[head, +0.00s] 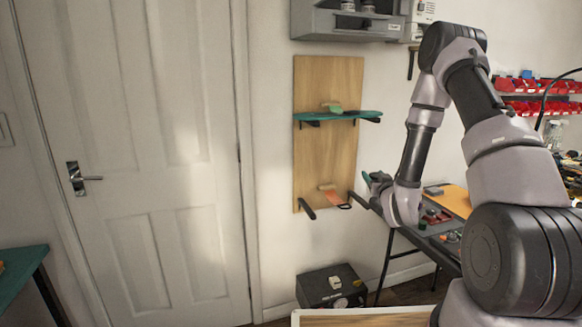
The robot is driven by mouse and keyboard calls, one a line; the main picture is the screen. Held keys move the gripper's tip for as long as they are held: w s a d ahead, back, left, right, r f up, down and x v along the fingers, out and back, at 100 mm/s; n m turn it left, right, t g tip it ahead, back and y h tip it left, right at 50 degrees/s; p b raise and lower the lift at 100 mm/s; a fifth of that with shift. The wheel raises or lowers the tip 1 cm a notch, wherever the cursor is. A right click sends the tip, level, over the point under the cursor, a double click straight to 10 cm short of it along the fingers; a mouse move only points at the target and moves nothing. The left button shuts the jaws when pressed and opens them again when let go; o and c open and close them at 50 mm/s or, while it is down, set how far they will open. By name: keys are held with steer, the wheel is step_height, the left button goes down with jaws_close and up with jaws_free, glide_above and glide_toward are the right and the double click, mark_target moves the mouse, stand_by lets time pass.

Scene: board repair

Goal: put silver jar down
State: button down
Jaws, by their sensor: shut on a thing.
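My gripper (376,184) is at the end of my arm, beside the table at the right of the wooden wall board. It is small, dark and partly hidden by my wrist. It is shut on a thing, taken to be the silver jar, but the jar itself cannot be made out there. Two pale, jar-like items (347,5) stand in the grey wall cabinet (345,26) at the top edge, cut off by the picture.
A wooden board (345,85) carries a teal shelf (338,117) and an orange item (331,198). A cluttered table (455,195) is behind my wrist. A black box (331,287) stands on the floor. Red bins (535,108) line the right wall; a white door (125,150) is left.

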steer(key=f, duration=0.3)
steer(key=shift+s+d+f, duration=0.25)
steer(key=shift+d+f, duration=0.05)
steer(key=shift+a+f, duration=0.1)
steer(key=shift+f, duration=0.2)
steer(key=shift+s+r, duration=0.15)
steer(key=s, duration=0.1)
steer(key=s+r, duration=0.1)
steer(key=s, duration=0.1)
steer(key=s+r, duration=0.1)
steer(key=s, duration=0.1)
steer(key=shift+r, duration=0.25)
